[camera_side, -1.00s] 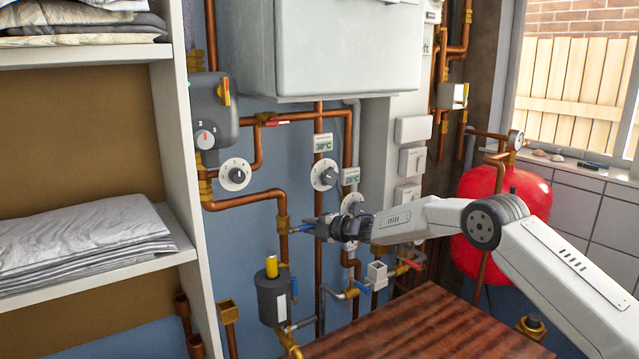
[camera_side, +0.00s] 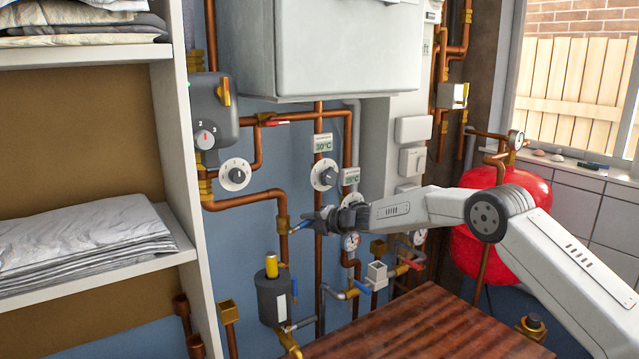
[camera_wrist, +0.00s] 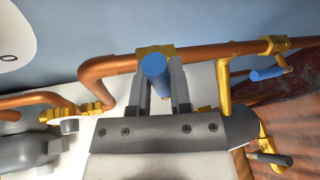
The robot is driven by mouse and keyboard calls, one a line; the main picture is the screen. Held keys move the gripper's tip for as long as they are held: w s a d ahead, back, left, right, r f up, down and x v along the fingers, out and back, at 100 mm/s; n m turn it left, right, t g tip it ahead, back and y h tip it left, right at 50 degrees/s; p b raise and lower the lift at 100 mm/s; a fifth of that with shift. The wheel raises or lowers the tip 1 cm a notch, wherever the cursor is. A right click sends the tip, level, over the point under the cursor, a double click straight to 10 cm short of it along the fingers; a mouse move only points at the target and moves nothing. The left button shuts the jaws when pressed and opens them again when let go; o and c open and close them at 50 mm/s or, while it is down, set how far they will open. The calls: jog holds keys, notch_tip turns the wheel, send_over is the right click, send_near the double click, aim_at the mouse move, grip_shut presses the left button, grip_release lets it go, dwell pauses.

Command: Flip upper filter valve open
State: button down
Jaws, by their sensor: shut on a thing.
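The upper filter valve is a brass body (camera_side: 283,225) on the copper pipe above the dark grey filter (camera_side: 273,296), with a blue lever (camera_side: 301,225) pointing right and slightly up. My gripper (camera_side: 316,219) reaches the lever from the right. In the wrist view the blue lever (camera_wrist: 155,74) sits between the two grey fingers of my gripper (camera_wrist: 160,80), which are shut on it. The brass valve body (camera_wrist: 154,51) shows just beyond the fingertips. The fingers hide part of the lever.
Another blue lever (camera_side: 362,287) sits on a lower valve to the right. A gauge (camera_side: 350,241) and copper pipes (camera_side: 319,270) stand close under my gripper. A round dial (camera_side: 323,174) is above. A wooden surface (camera_side: 420,325) lies below.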

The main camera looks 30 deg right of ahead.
aim_at(304, 222)
jog(key=r+n, duration=0.1)
jog(key=n+h, duration=0.1)
jog(key=shift+a+r+n+g+h, duration=0.3)
jog(key=shift+a+r, duration=0.05)
jog(key=shift+a, duration=0.05)
jog(key=shift+a+r+n+h, duration=0.25)
jog(key=shift+n+h, duration=0.2)
jog(key=shift+n, duration=0.1)
jog(key=shift+a+r+n+h, duration=0.25)
jog(key=shift+n+h, duration=0.2)
jog(key=shift+n, duration=0.1)
jog(key=shift+a, duration=0.1)
jog(key=c, duration=0.5)
grip_release()
jog(key=shift+c, duration=0.2)
